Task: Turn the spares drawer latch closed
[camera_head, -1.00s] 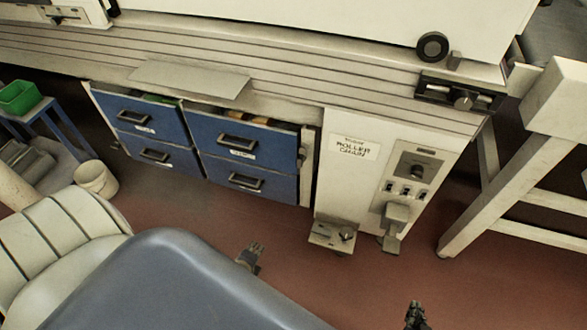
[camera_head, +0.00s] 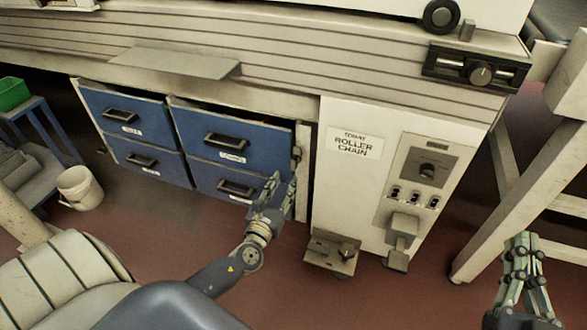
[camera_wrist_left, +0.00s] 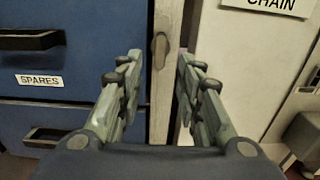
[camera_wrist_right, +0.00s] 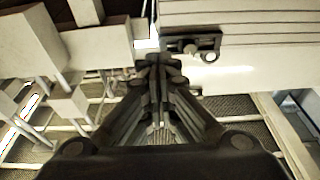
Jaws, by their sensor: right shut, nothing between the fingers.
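The spares drawer (camera_head: 205,126) is the blue upper-right drawer, with a dark handle and a white label that reads SPARES in the left wrist view (camera_wrist_left: 39,80). Its small latch (camera_head: 296,153) sits on the pale post at the drawer's right edge. In the left wrist view the latch (camera_wrist_left: 160,50) looks upright. My left gripper (camera_head: 282,182) is open and empty, just below and in front of the latch, fingers to either side of it in the wrist view, apart from it. My right gripper (camera_head: 521,243) is shut and empty at the far right.
A white roller chain cabinet (camera_head: 350,205) with switches stands right of the latch, with a low bracket (camera_head: 331,252) jutting from its base. A sloping shelf (camera_head: 175,62) overhangs the drawers. A white bucket (camera_head: 80,187) stands at left; open red floor lies in front.

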